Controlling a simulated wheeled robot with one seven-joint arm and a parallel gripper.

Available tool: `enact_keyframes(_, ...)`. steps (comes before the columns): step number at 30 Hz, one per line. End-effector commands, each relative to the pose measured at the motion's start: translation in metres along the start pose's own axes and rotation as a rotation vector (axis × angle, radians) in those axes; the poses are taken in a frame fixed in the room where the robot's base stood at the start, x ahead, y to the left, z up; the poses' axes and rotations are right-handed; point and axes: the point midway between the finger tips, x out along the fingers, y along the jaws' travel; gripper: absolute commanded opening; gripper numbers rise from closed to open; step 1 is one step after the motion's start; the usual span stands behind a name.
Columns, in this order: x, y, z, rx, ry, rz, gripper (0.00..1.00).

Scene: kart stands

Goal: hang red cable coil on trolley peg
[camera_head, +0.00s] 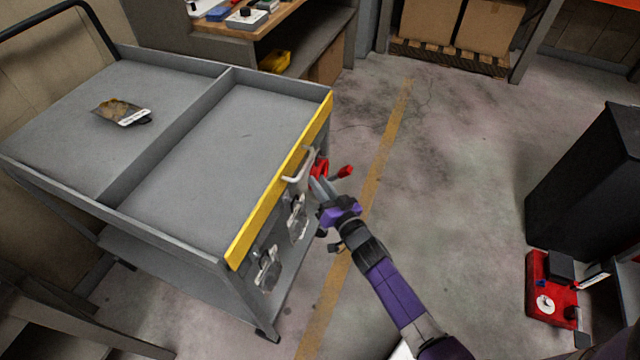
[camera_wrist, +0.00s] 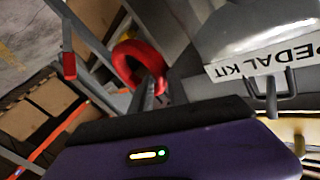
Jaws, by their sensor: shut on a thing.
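The red cable coil (camera_head: 319,168) is at the right side of the grey trolley, just below its yellow edge strip (camera_head: 283,185). My gripper (camera_head: 323,186) is shut on the coil, reaching it from the lower right. In the wrist view, the coil (camera_wrist: 136,62) shows as a red ring at the tips of the fingers (camera_wrist: 150,95). A short red-ended rod (camera_head: 345,171) is right of the coil; a similar red bar (camera_wrist: 68,50) stands left of the ring in the wrist view, apart from it. I cannot tell whether this is the peg, or whether the coil touches any peg.
Clear bags (camera_head: 298,220) hang on the trolley side; one labelled PEDAL KIT (camera_wrist: 262,62) hangs from a wire hook close to my gripper in the wrist view. A pale handle (camera_head: 298,166) is beside the coil.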

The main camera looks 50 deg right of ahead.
Motion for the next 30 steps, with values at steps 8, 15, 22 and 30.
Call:
enact_keyframes(8, 0.0, -0.001, -0.001, 0.0, 0.002, -0.001, 0.46)
enact_keyframes(15, 0.0, 0.0, 0.001, 0.0, -0.001, 0.001, 0.46)
enact_keyframes(22, -0.016, 0.0, 0.001, 0.0, -0.003, 0.001, 0.46)
enact_keyframes(30, -0.059, 0.0, 0.001, -0.001, -0.002, 0.0, 0.46)
